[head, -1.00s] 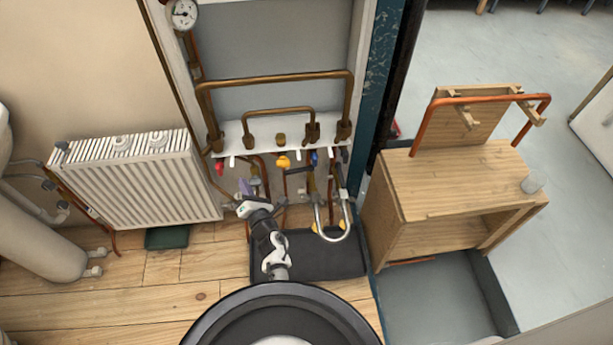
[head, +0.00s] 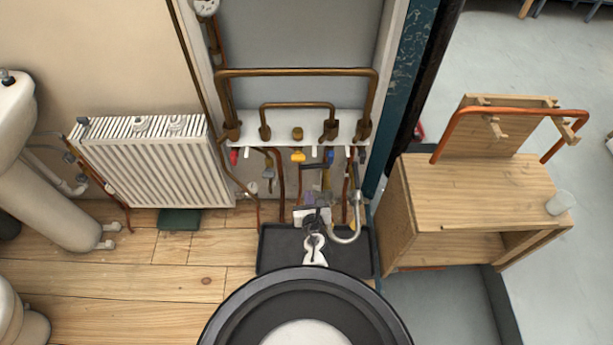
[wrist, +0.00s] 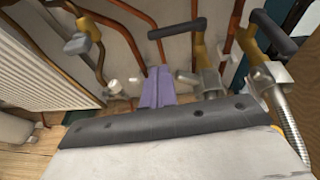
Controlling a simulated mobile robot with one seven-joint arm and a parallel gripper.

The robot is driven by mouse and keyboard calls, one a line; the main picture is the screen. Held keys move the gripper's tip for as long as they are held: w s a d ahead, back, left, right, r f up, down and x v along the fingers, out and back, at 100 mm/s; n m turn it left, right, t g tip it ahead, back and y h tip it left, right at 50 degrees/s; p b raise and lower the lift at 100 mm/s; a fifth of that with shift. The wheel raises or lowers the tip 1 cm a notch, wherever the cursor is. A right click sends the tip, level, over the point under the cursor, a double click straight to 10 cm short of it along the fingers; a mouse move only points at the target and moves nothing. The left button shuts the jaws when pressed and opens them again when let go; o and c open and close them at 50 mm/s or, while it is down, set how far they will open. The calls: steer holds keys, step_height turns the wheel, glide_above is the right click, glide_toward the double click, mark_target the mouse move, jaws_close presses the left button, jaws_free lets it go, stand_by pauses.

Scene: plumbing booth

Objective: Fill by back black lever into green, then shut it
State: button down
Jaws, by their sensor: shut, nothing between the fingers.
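A black lever (wrist: 177,28) on a brass valve is ahead of my gripper in the wrist view, and it also shows in the head view (head: 313,166). A second black lever (wrist: 273,30) sits to its right, on a valve with a silver braided hose. I cannot tell for sure which is the back one. My gripper (wrist: 158,88) has purple fingers, shut and empty, below and slightly left of the first lever and apart from it. A dark green object (head: 180,219) lies on the floor under the radiator. I see no other green container.
A black tray (head: 285,262) lies below the pipes, partly hidden by my arm. A curved metal hose (head: 352,235) hangs at its right. A white radiator (head: 150,165) stands left, a wooden bench (head: 475,190) right.

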mark_target(303, 168)
steer(key=r+b+x, duration=0.1)
steer(key=x, duration=0.9)
steer(key=shift+w+r, duration=0.1)
steer(key=shift+w, duration=0.05)
steer(key=shift+w+a, duration=0.15)
steer(key=shift+w, duration=0.55)
steer(key=shift+w+a+r, duration=0.15)
steer(key=shift+w+r, duration=0.05)
steer(key=shift+r, duration=0.1)
steer(key=shift+s, duration=0.1)
